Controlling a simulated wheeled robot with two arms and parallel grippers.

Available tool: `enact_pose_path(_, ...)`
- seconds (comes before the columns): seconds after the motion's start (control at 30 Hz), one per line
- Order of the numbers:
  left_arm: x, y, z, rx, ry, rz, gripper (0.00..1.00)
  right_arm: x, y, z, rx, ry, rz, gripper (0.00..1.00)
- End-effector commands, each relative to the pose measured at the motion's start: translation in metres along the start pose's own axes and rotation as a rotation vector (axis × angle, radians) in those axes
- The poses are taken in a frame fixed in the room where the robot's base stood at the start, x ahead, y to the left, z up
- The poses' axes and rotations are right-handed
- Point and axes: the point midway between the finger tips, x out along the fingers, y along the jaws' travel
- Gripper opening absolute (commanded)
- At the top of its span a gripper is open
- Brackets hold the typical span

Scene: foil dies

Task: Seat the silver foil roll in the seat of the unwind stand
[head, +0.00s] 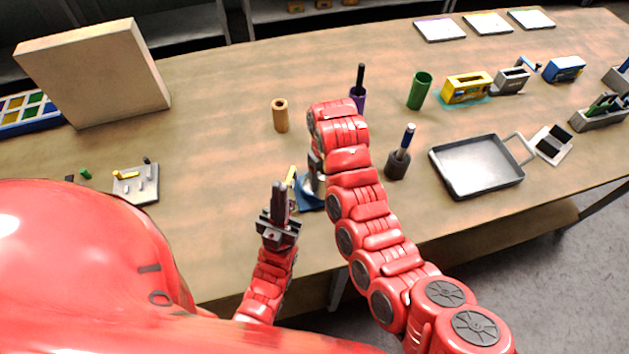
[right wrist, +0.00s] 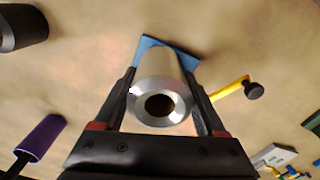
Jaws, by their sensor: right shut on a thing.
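The silver foil roll (right wrist: 158,96) is between the fingers of my right gripper (right wrist: 160,110), with its ringed end and dark bore facing the wrist camera. A blue base (right wrist: 185,58), apparently the unwind stand, shows behind the roll's far end; the roll hides much of it, so I cannot tell whether they touch. A yellow arm with a black knob (right wrist: 232,87) is beside it. In the head view the blue base (head: 309,203) is partly behind my right arm. My left gripper (head: 280,196) points up, empty, its fingers together, left of the base.
A brown cylinder (head: 280,116) and a purple holder (head: 358,100) stand behind. A dark cup with a blue-handled tool (head: 398,166) and a grey pan (head: 478,165) are at the right. A small grey plate (head: 136,186) lies left. The table between plate and left gripper is clear.

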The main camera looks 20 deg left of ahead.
Motion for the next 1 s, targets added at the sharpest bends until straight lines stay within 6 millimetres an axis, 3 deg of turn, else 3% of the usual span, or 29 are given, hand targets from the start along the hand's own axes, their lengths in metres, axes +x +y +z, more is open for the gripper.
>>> enact_pose_path(0.03, -0.018, 0.001, 0.003, 0.000, 0.000, 0.000, 0.00, 0.009, 0.000, -0.010, -0.005, 0.001, 0.006, 0.03)
enact_pose_path(0.1, -0.029, 0.002, 0.005, 0.000, 0.000, 0.000, 0.00, 0.007, -0.002, -0.021, 0.001, 0.004, 0.002, 0.03)
enact_pose_path(0.3, -0.026, 0.001, 0.004, 0.000, 0.000, 0.000, 0.00, 0.003, -0.003, -0.037, -0.003, 0.000, 0.002, 0.03)
enact_pose_path(0.57, -0.029, 0.001, 0.005, 0.000, 0.000, 0.000, 0.00, 0.004, -0.004, -0.044, 0.001, 0.001, -0.004, 0.03)
enact_pose_path(0.7, -0.009, 0.000, 0.001, 0.000, 0.000, 0.000, 0.00, 0.019, -0.004, -0.041, 0.003, -0.008, -0.005, 0.00)
enact_pose_path(1.0, -0.007, 0.000, 0.001, 0.000, 0.000, 0.000, 0.00, 0.046, -0.007, -0.040, 0.000, -0.012, -0.009, 0.00)
